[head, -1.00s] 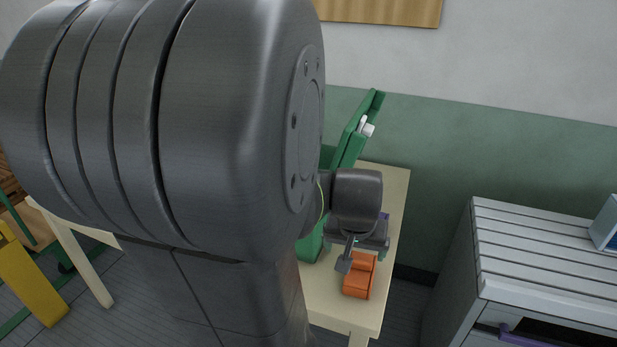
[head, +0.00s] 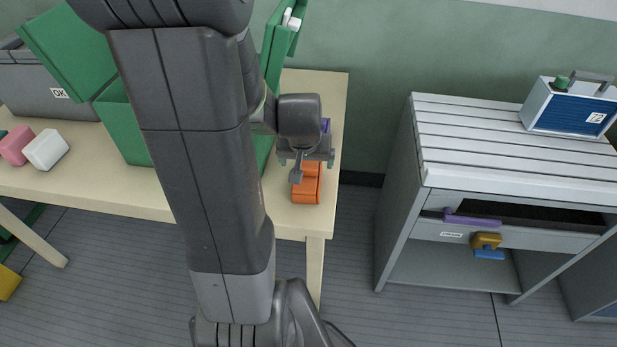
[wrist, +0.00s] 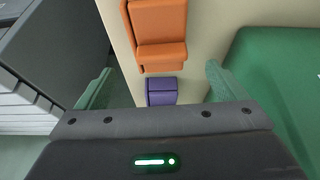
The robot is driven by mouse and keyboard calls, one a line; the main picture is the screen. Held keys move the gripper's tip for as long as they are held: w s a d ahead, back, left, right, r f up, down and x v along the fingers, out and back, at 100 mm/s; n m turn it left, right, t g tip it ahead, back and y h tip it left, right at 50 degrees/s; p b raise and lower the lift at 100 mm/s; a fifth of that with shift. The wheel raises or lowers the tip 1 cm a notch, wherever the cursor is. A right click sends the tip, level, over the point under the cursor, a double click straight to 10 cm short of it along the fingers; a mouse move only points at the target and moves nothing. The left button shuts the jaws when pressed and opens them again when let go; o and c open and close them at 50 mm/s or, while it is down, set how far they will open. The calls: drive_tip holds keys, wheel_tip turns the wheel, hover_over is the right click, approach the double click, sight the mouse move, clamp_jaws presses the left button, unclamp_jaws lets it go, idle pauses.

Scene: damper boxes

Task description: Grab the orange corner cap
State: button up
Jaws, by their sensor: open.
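The orange corner cap (head: 308,187) lies on the cream table near its right front corner. In the wrist view the orange cap (wrist: 160,25) shows as a block with a stepped end, at the top centre beyond the fingertips. My gripper (head: 306,160) is above the table at the cap's far end and partly covers it in the head view. In the wrist view my gripper's green fingers (wrist: 157,80) are spread wide with nothing held between them. A small purple piece (wrist: 161,92) shows in the gap between the fingers, apart from them.
The green box (head: 122,125) stands on the table (head: 110,195), left of my gripper. A pink block (head: 16,146) and a white block (head: 46,149) lie at far left. A grey drawer cabinet (head: 500,150) stands right, across a gap, with a blue-fronted case (head: 568,108) on top.

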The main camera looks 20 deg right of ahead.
sight(307, 168)
drive_tip(key=shift+s+x, duration=0.2)
drive_tip(key=shift+x, duration=2.3)
drive_tip(key=shift+f, duration=0.1)
drive_tip(key=c, duration=1.1)
